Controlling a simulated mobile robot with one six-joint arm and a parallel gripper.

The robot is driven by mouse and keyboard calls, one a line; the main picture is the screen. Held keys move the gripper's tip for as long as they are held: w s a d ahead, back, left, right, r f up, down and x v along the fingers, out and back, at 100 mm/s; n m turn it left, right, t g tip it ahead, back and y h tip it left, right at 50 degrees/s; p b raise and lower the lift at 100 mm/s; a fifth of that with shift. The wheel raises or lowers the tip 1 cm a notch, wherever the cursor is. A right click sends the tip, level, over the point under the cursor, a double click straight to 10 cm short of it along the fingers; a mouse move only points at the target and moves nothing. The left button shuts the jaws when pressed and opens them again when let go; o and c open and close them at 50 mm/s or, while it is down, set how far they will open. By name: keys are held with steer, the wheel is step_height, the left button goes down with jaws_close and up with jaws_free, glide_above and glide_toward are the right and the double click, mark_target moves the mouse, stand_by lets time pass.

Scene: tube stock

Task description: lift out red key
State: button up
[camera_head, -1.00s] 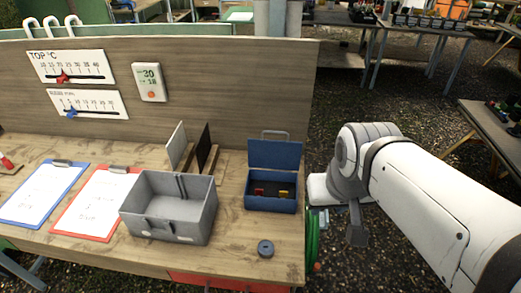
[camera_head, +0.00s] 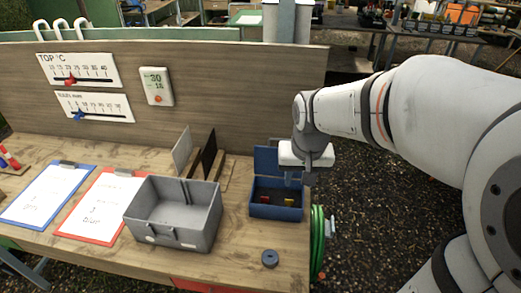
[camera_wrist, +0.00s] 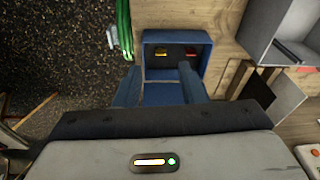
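The red key (camera_head: 263,200) lies inside the open blue box (camera_head: 275,212), on its dark floor, left of a yellow key (camera_head: 289,202). In the wrist view the red key (camera_wrist: 192,52) is at the right of the box and the yellow key (camera_wrist: 161,53) nearer the middle. My gripper (camera_head: 292,181) points down above the back right part of the box, near its raised lid (camera_head: 265,160). In the wrist view the fingers of my gripper (camera_wrist: 158,77) are spread apart with nothing between them. The lower parts of the keys are hidden.
A grey open bin (camera_head: 172,239) stands left of the box. Upright white and black panels (camera_head: 208,153) stand behind it. A dark round piece (camera_head: 270,258) lies in front. A green hose (camera_head: 318,240) hangs by the table's right edge. The wooden back wall (camera_head: 235,90) rises behind.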

steer(key=w+a+f+g, duration=0.1)
steer(key=w+a+f, duration=0.3)
steer(key=w+f, duration=0.3)
steer(key=m+g+p, duration=0.1)
glide_above(264, 202)
step_height(264, 202, down, 8)
steer(key=shift+w+d+f+p, duration=0.1)
steer(key=shift+f+p, duration=0.45)
steer(key=shift+f, duration=0.8)
steer(key=shift+w+f+p, duration=0.1)
steer(key=shift+f+p, duration=0.4)
steer(key=shift+f, duration=0.85)
steer(key=shift+c, duration=0.5)
steer(key=c, duration=0.6)
